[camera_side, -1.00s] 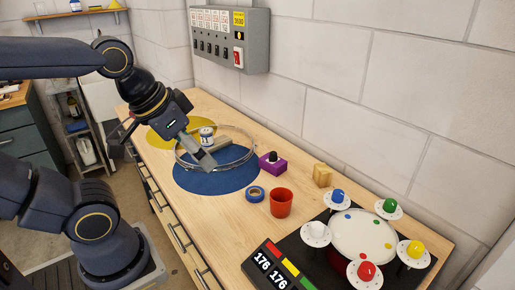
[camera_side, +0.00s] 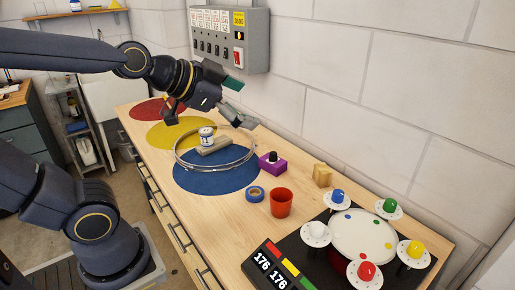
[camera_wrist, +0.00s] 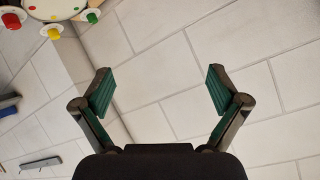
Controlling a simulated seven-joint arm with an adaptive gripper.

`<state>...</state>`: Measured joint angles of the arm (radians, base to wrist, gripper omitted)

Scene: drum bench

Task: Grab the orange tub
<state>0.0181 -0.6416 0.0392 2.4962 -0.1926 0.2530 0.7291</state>
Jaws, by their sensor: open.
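The orange tub (camera_side: 281,203) is a small red-orange, open-topped cup standing upright on the wooden bench in the side view.
A clear ring (camera_side: 181,160) surrounds a white can (camera_side: 207,136). A drum pad (camera_side: 362,238) with coloured knobs stands at right. A switch box (camera_side: 230,38) hangs on the wall.

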